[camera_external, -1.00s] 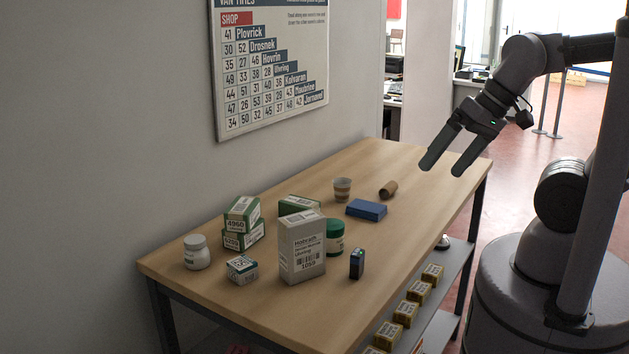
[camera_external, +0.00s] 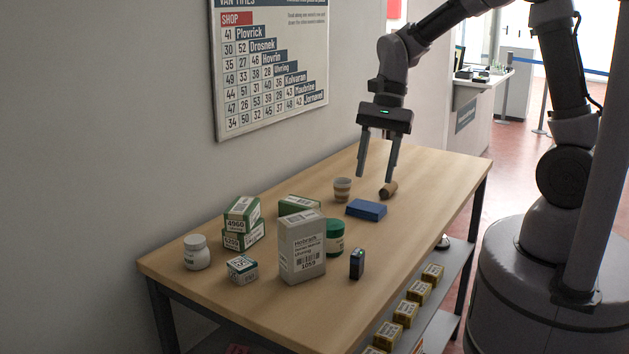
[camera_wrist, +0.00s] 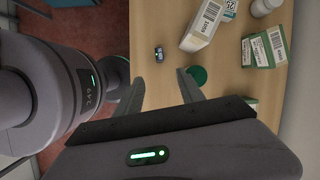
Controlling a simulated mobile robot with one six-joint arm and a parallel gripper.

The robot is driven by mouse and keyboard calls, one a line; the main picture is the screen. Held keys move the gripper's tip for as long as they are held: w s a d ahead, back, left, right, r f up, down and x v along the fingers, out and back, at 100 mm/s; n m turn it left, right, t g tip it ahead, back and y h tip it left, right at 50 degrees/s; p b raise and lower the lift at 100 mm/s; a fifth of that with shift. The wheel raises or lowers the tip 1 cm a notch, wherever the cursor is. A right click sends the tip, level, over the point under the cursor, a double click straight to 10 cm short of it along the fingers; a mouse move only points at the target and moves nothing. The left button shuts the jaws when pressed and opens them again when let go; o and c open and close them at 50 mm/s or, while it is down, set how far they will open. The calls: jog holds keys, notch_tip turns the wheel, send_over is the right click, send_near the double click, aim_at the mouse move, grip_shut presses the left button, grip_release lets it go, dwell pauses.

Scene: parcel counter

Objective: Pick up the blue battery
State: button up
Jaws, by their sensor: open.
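My gripper (camera_external: 375,179) is open and empty, pointing down above the far part of the counter. It is well above and behind the battery. In the wrist view its two fingers (camera_wrist: 161,77) are spread, with nothing between them.
A grey-white carton (camera_external: 302,247) and green-lidded jar (camera_external: 335,237) stand left of the battery. Green-white boxes (camera_external: 243,225), a small box (camera_external: 242,270) and white bottle (camera_external: 197,253) stand left.

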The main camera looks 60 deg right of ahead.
notch_tip(320, 180, down, 3)
jog(key=w+m, duration=0.1)
jog(key=b, duration=0.5)
send_near(358, 251)
jog(key=shift+g, duration=0.3)
jog(key=x, duration=0.3)
jog(key=w+x, duration=0.1)
jog(key=x, duration=0.1)
jog(key=shift+d+f, duration=0.15)
jog(key=shift+f, duration=0.15)
jog(key=b+x, duration=0.1)
jog(key=x, duration=0.1)
jog(key=b+x, duration=0.2)
jog(key=x, duration=0.1)
jog(key=shift+s+a+f+b, duration=0.25)
jog(key=shift+s+a+b, duration=0.05)
jog(key=shift+s+a, duration=0.05)
jog(key=shift+r, duration=0.15)
grip_shut()
